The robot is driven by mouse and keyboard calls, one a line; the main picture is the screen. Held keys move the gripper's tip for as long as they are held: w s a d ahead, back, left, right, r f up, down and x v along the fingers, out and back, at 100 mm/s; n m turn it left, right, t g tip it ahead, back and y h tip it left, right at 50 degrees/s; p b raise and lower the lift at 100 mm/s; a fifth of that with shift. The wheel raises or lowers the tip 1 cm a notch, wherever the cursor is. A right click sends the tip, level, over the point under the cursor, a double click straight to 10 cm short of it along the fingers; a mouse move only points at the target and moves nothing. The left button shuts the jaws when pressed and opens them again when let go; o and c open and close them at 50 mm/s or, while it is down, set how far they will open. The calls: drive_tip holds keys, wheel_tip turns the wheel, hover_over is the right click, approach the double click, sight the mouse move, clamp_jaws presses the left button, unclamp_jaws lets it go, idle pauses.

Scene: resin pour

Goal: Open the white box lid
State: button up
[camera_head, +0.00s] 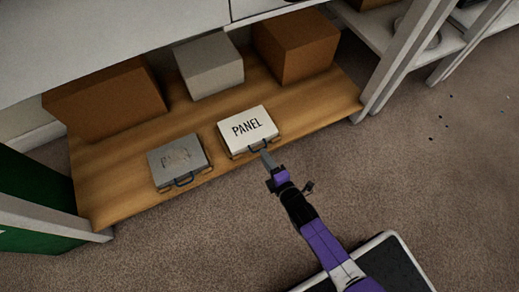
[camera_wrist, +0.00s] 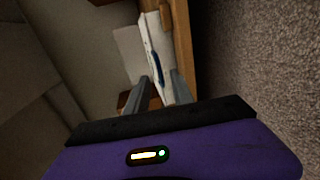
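The white box (camera_head: 247,130), marked PANEL, sits on the low wooden shelf (camera_head: 120,193) near its front edge. Its lid looks shut. A dark handle (camera_head: 256,146) is on its front side. My gripper (camera_head: 266,158) is just in front of this handle. In the wrist view my gripper (camera_wrist: 160,77) has its two fingers apart. The white box (camera_wrist: 163,75) shows between and beyond them, with a blue handle-like strip (camera_wrist: 156,62) along it. I cannot tell whether the fingers touch the handle.
A grey box (camera_head: 179,161) with a faint PANEL label and a handle lies to the left. Brown cartons (camera_head: 298,48) and a light grey box (camera_head: 210,66) stand behind. A white shelf board (camera_head: 100,40) hangs above. Carpet (camera_head: 200,240) in front is open.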

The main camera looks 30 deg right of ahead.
drive_tip(key=b+x, duration=0.1)
drive_tip(key=x, duration=0.4)
drive_tip(key=shift+b, duration=0.4)
clamp_jaws()
idle(1.0)
